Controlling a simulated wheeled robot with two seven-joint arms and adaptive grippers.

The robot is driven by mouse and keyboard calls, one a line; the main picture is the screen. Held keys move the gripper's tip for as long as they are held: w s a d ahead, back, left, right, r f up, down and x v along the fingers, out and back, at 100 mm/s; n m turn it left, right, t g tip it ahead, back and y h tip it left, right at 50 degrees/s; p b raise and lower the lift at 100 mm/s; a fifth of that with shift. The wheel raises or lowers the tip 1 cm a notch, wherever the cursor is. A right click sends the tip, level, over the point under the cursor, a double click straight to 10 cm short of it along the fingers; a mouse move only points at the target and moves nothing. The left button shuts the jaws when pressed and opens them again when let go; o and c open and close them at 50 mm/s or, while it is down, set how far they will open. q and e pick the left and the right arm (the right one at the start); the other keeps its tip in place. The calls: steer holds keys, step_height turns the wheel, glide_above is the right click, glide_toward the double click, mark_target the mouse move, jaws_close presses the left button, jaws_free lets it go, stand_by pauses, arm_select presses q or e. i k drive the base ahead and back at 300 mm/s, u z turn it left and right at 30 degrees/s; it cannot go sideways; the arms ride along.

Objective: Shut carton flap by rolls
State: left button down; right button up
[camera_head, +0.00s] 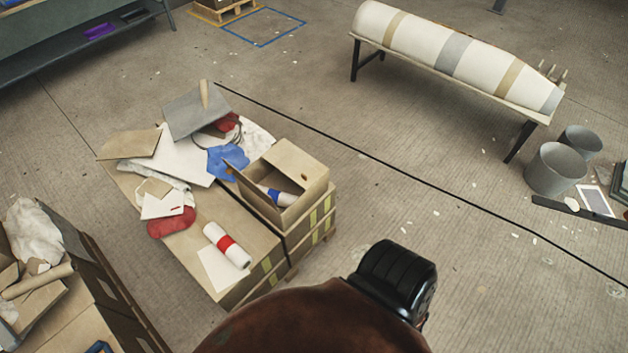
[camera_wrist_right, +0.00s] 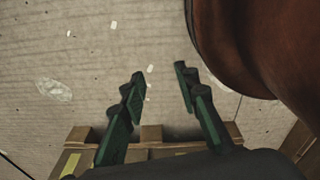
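An open brown carton (camera_head: 311,196) sits on the right end of a low stack of boxes in the head view. A flap (camera_head: 258,203) stands raised at its left side, and a white and blue roll (camera_head: 279,196) lies inside. A white roll with a red band (camera_head: 227,245) lies on the box tops to the left of the carton. In the right wrist view my right gripper (camera_wrist_right: 160,76) is open and empty, over the floor and a wooden pallet edge (camera_wrist_right: 150,136). Its fingers do not show in the head view. My left gripper is in neither view.
Cardboard sheets (camera_head: 132,144), a blue cloth (camera_head: 228,161) and red pieces (camera_head: 171,222) clutter the box tops. Another loaded stack (camera_head: 68,322) stands at lower left. A long mould on a stand (camera_head: 455,55) and grey buckets (camera_head: 555,170) stand to the right. The floor between is mostly clear.

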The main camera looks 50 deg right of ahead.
mark_target(230, 170)
steer(key=z, duration=1.15)
steer(key=k, duration=0.2)
steer(key=z, duration=0.4)
steer(key=i, duration=0.7)
steer(key=u, duration=0.25)
